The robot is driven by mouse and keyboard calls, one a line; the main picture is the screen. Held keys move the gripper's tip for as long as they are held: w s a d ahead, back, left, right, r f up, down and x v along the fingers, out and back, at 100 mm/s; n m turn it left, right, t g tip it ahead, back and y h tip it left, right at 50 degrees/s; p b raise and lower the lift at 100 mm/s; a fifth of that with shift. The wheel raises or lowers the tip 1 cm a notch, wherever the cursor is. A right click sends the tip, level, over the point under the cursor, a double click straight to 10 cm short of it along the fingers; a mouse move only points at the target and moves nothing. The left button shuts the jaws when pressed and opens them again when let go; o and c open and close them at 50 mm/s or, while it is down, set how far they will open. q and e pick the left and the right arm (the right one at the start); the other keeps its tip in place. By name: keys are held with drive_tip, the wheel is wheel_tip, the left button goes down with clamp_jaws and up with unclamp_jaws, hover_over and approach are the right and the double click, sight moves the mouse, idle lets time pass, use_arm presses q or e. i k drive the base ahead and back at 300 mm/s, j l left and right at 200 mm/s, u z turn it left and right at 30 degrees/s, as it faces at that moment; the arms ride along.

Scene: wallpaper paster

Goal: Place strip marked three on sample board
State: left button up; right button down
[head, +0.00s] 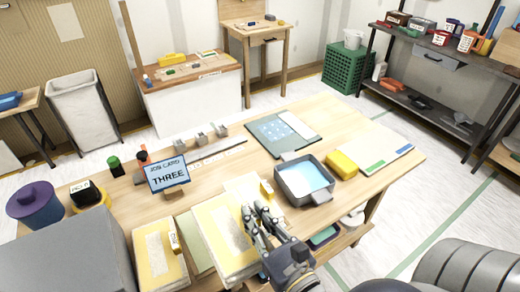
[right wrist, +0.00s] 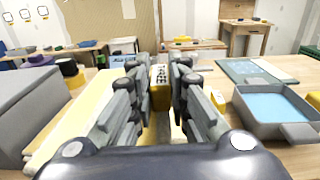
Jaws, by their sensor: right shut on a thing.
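The job card (head: 168,173) on the table reads THREE. Pale yellow-edged patterned strips (head: 155,262) lie at the front of the table, one with a small yellow block (head: 174,236) on it. Another yellow block (head: 267,188) sits just beyond the gripper. A teal board with a white piece (head: 270,133) and a pale board with green and blue marks (head: 375,143) lie farther back; I cannot tell which is the sample board. My left gripper is out of view.
A grey tray of blue liquid (head: 280,181) stands right of my gripper, beside a yellow sponge-like block (head: 342,164). A large grey box (head: 75,255) fills the front left. Small metal pieces (head: 203,138) and a long dark bar stand behind the strips.

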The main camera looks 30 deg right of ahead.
sight(278, 132)
drive_tip(key=l+u, duration=0.3)
drive_tip(key=u, duration=0.15)
drive_tip(key=l+u, duration=0.4)
drive_tip(key=k+l, duration=0.1)
drive_tip(key=l, duration=0.3)
drive_tip(key=l+u, duration=0.1)
drive_tip(key=l, duration=0.3)
drive_tip(key=k+l+u, duration=0.1)
drive_tip(key=l, duration=0.25)
drive_tip(key=k+l, duration=0.15)
drive_tip(key=l, duration=0.25)
drive_tip(key=k+l+u, duration=0.1)
drive_tip(key=l, duration=0.3)
drive_tip(key=k+l, duration=0.15)
drive_tip(key=l, duration=0.2)
drive_tip(key=k+l+u, duration=0.15)
drive_tip(key=l, duration=0.25)
